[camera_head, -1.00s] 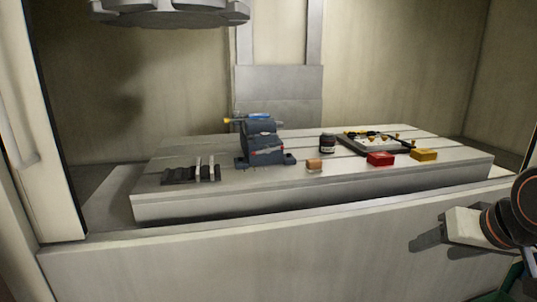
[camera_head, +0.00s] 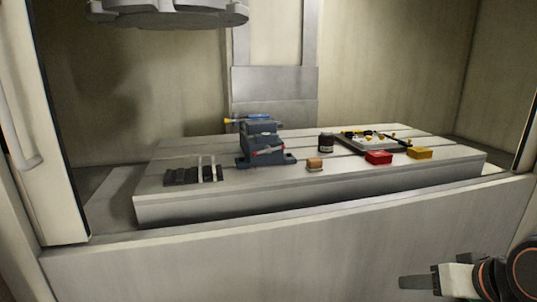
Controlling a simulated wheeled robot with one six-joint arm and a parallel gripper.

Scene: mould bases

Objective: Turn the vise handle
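The blue-grey vise (camera_head: 259,141) stands upright on the slotted machine table, left of its middle. A red handle (camera_head: 268,151) shows low on its front side. A blue and yellow tool (camera_head: 247,120) lies on top of the vise. My gripper (camera_head: 418,283) is at the lower right, in front of the machine's front wall, well apart from the vise and lower than the table. It points left. Its fingers are small and dark here, so I cannot tell whether they are open or shut. I see nothing held in it.
The table (camera_head: 350,185) also carries a dark slotted rack (camera_head: 184,177) at left, an orange-brown block (camera_head: 314,164), a dark jar (camera_head: 326,143), a red box (camera_head: 378,157), a yellow box (camera_head: 419,153) and a tray with small parts (camera_head: 366,142). A round machine head (camera_head: 168,13) hangs above.

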